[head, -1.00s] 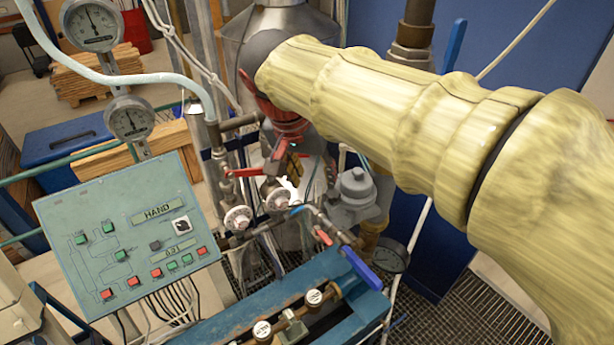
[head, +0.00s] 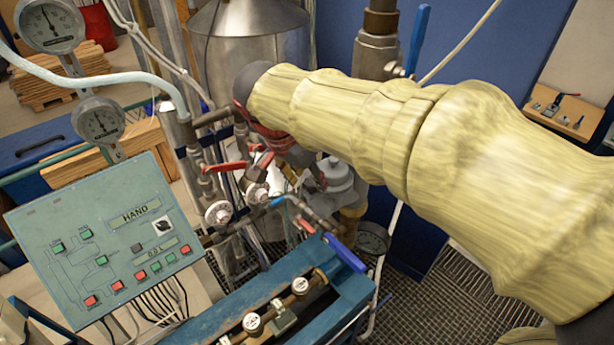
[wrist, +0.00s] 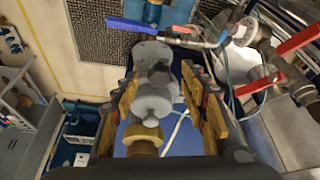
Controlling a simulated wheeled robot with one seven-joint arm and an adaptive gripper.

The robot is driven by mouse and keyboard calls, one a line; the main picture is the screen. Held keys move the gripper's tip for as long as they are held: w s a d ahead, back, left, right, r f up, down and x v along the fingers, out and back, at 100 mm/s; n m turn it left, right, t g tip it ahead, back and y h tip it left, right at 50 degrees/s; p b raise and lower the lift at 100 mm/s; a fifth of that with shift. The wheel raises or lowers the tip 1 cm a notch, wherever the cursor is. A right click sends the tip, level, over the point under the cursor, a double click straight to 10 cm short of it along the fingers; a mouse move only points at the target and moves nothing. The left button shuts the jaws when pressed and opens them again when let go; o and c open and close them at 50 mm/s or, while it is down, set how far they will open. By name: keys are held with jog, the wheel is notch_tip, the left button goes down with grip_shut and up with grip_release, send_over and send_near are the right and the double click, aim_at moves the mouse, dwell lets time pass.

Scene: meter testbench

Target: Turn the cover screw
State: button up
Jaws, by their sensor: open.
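A grey metal housing with a rounded cap (head: 338,174) stands behind the blue bench in the head view, partly hidden by my arm. In the wrist view a grey housing (wrist: 152,100) shows between my fingers, above a brass fitting. I cannot make out the cover screw for certain; it is too small or hidden. My gripper (wrist: 160,78) is open, with its yellow-and-dark fingers on either side of the grey housing in the picture. I cannot tell any contact. In the head view my forearm hides most of the gripper.
Red-handled valves (head: 258,165) and a blue lever (head: 344,253) are close by. A control panel (head: 108,240) and two dial gauges are on the left. The blue bench (head: 215,340) is in front. A grated floor (head: 440,270) lies at the right.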

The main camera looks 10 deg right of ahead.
jog(key=shift+f, duration=0.1)
jog(key=shift+c, duration=0.9)
grip_shut()
jog(key=shift+d+n+b, duration=0.1)
jog(key=shift+n+b, duration=0.2)
jog(key=shift+b, duration=0.1)
jog(key=n+y+b, duration=0.1)
jog(key=n+b, duration=0.1)
jog(key=shift+d+f+n+t, duration=0.1)
jog(key=shift+d+n+t, duration=0.05)
jog(key=shift+n+t, duration=0.25)
jog(key=n, duration=0.2)
jog(key=n+y+b, duration=0.2)
jog(key=n, duration=0.1)
jog(key=shift+s+d+n, duration=0.1)
jog(key=shift+d+n, duration=0.15)
jog(key=shift+n, duration=0.05)
